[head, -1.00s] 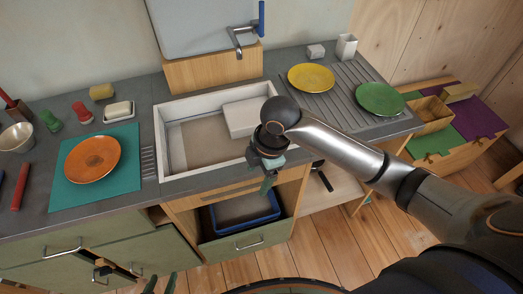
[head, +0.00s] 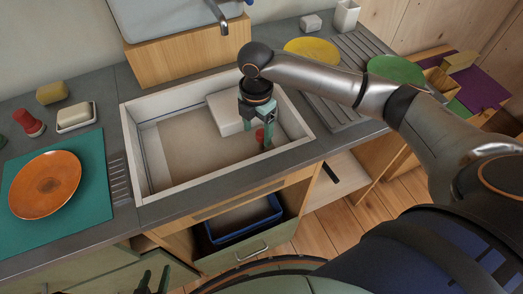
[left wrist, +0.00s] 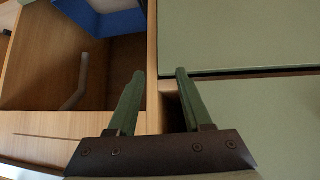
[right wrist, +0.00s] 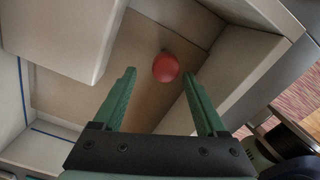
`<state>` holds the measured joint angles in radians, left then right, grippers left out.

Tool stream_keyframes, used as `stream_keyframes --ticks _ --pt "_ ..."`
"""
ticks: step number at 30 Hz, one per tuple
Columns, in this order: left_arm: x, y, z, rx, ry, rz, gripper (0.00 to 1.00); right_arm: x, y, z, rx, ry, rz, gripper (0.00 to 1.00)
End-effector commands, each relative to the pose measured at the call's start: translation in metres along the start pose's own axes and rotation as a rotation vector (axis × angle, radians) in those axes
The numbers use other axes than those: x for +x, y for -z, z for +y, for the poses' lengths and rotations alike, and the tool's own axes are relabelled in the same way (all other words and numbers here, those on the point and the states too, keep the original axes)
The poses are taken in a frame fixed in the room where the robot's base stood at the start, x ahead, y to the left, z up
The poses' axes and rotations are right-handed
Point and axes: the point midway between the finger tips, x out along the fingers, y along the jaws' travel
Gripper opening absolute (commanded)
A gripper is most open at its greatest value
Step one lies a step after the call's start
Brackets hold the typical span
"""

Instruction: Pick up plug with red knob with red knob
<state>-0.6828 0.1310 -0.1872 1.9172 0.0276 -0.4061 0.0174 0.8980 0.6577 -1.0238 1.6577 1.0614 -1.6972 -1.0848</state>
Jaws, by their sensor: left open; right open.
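The red knob of the plug (head: 260,136) shows inside the sink, near its front right corner. My right gripper (head: 258,130) points down into the sink, open, with its fingers around or just above the knob. In the right wrist view the round red knob (right wrist: 165,67) appears between and slightly beyond the open fingertips (right wrist: 159,74); I cannot tell whether they touch it. The plug's body is hidden below the knob. My left gripper (head: 152,281) is open and empty, low at the cabinet front; the left wrist view shows its fingers (left wrist: 156,72) before the drawers.
The sink (head: 133,150) holds a white block (head: 225,115) beside my right gripper. Sink walls stand close on the right and front. An open drawer with a blue bin (head: 243,220) is below. An orange plate (head: 45,185) lies at left.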

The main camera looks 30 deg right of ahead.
Motion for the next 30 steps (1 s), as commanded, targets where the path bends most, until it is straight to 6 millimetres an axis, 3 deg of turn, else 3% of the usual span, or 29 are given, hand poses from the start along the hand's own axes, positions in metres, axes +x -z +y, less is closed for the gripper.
stream_keyframes --ticks 8,15,25,30 --pt "0.003 0.003 0.001 0.002 -0.004 0.008 0.5 0.024 -0.003 -0.003 0.002 0.001 0.0 0.74" --pt "0.005 0.003 0.003 0.003 -0.008 0.01 0.5 0.059 -0.01 -0.008 0.0 0.0 0.001 0.74" --pt "0.005 0.007 0.005 0.005 -0.014 0.017 0.5 0.066 -0.01 -0.008 -0.001 -0.002 -0.001 0.74" --pt "0.005 0.007 0.005 0.005 -0.013 0.017 0.5 0.066 -0.01 -0.008 -0.001 -0.002 0.0 0.56"
